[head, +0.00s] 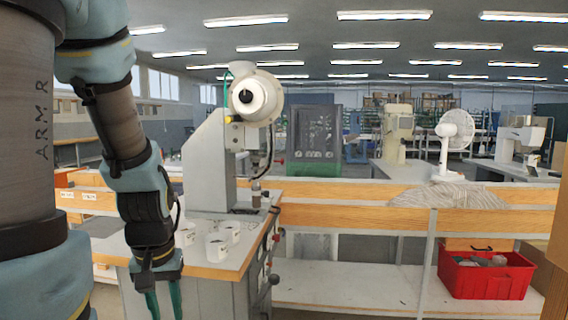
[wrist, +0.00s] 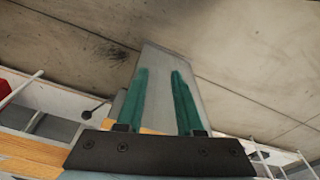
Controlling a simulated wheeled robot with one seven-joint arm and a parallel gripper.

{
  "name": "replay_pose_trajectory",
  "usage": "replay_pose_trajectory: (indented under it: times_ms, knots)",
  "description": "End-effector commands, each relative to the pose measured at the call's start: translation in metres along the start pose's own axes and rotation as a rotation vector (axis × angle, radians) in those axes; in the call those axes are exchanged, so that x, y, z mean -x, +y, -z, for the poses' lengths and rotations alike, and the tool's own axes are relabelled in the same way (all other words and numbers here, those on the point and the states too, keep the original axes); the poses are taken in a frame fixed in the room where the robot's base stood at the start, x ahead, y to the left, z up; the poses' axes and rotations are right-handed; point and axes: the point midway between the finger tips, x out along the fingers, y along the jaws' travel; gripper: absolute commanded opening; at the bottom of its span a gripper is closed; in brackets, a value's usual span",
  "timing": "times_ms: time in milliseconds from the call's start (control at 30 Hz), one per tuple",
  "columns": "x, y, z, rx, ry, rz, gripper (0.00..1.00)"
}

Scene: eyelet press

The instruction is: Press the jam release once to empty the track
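The eyelet press (head: 210,160) stands on a wood-edged bench, with a round white head at its top. A panel of knobs and levers (head: 268,250) runs down the right side of the bench; I cannot tell which of them, if any, is the jam release. The track is not clearly distinguishable. My gripper (head: 164,300) hangs at the front left of the bench, fingers pointing down and partly cut off by the picture's lower edge. In the wrist view its two green fingers (wrist: 160,100) are apart with nothing between them, in front of a grey panel (wrist: 165,70).
Several white cups (head: 216,248) stand on the bench top (head: 235,262) in front of the press. A long wooden-edged counter (head: 350,215) runs behind and to the right. A red crate (head: 480,283) with items sits on its lower shelf. A white fan (head: 455,130) stands farther back.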

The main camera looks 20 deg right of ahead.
Motion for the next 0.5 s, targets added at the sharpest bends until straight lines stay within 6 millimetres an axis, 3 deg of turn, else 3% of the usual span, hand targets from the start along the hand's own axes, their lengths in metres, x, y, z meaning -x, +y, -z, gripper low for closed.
replay_pose_trajectory:
  times_ms: [33,300,500]
  knots:
    - [0.0,0.0,0.0,0.0,0.0,0.0,0.29]
    - [0.0,0.0,0.0,0.0,0.0,0.0,0.0]
    - [0.0,0.0,0.0,0.0,0.0,0.0,0.0]
